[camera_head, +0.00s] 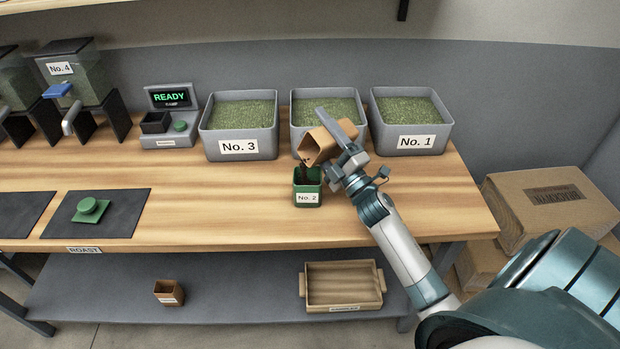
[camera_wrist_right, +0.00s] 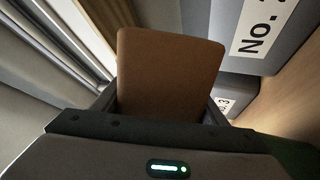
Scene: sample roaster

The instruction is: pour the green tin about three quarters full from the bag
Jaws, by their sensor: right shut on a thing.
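The brown bag (camera_head: 316,147) is tilted steeply, its mouth down and to the left, over the green tin (camera_head: 307,190) labelled No. 2. Dark contents show between the bag's mouth and the tin's opening. The tin stands upright near the table's front; its fill level cannot be made out. My right gripper (camera_head: 338,133) is shut on the bag, above and right of the tin. In the right wrist view the bag (camera_wrist_right: 170,72) sits between the fingers. My left gripper is not in view.
Grey bins No. 3 (camera_head: 240,147) and No. 1 (camera_head: 417,142) flank a middle bin (camera_head: 300,113) behind the bag. A green lid (camera_head: 90,208) lies on a dark mat (camera_head: 122,226) at left. A READY display (camera_head: 169,97) stands behind. The table (camera_head: 210,200) left of the tin is clear.

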